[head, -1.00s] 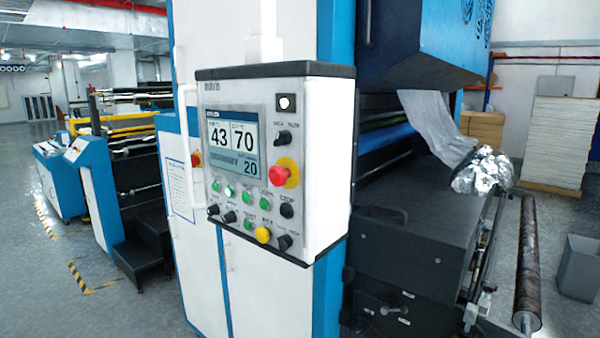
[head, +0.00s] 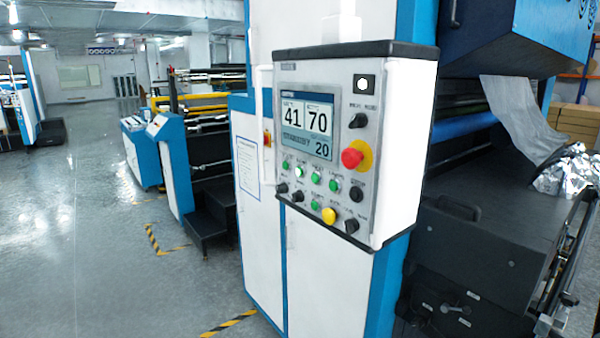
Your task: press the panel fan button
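The control panel (head: 338,222) is a grey-faced box on the front of the white and blue machine, right of the middle in the head view. Its screen (head: 307,123) reads 41, 70 and 20. Below the screen are several green buttons (head: 316,178), black knobs (head: 297,196) and a yellow button (head: 329,215). A red emergency knob (head: 352,157) on a yellow ring sits to their right. The labels are too small to read, so I cannot tell which button is the fan button. Neither of my grippers is in view.
A white handle bar (head: 262,130) stands left of the panel. Black steps (head: 207,222) stand beside the machine further left. A dark machine table (head: 490,225) with crumpled foil (head: 568,172) is at the right. Grey floor (head: 110,270) is open at the left.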

